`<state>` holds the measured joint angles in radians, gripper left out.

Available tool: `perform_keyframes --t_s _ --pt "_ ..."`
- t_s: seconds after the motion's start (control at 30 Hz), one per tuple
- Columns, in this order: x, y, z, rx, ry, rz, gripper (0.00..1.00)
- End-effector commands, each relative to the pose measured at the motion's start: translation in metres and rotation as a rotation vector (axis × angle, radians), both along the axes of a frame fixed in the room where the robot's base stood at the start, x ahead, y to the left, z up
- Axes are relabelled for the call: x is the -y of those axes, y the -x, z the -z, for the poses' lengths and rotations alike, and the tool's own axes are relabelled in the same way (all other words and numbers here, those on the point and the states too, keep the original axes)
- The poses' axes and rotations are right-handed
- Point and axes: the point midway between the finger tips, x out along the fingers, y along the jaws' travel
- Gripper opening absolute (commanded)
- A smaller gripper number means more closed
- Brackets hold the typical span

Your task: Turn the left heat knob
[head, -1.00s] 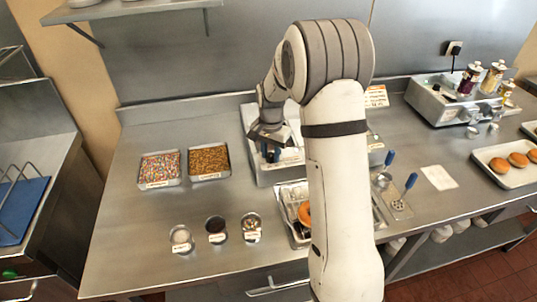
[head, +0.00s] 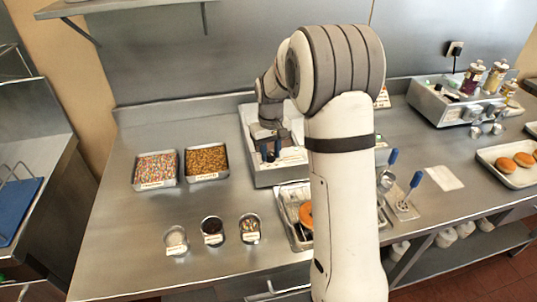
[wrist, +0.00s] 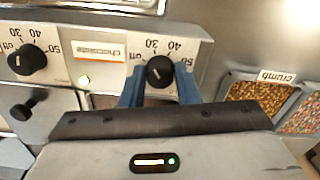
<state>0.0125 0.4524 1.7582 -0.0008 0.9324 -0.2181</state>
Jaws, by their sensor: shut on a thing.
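The left heat knob (wrist: 159,72) is black and round, on the pale front panel (wrist: 110,48) of the steel warmer (head: 248,150). In the wrist view it sits between the two blue fingers of my gripper (wrist: 159,88), which is shut on it. A printed scale with 30 and 40 shows around the knob; its pointer is hard to read. A "chocolate" label is beside it, and a second black knob (wrist: 27,59) is at left. In the head view my gripper (head: 270,152) is at the warmer's front; the knob is hidden there.
A crumb tray (head: 206,162) and a sprinkle tray (head: 156,170) stand left of the warmer. Several small bowls are in front. My arm blocks the warmer's right side.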

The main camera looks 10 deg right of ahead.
Motion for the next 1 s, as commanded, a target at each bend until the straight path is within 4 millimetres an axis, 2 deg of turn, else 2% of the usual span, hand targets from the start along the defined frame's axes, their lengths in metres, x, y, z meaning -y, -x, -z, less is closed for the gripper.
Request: perform_keyframes --t_s 0.5,1.0 --pt "-0.0004 -0.0034 -0.0023 0.012 0.002 -0.433 0.06" --pt "-0.0009 -0.0035 -0.0032 0.013 0.002 -0.591 0.06"
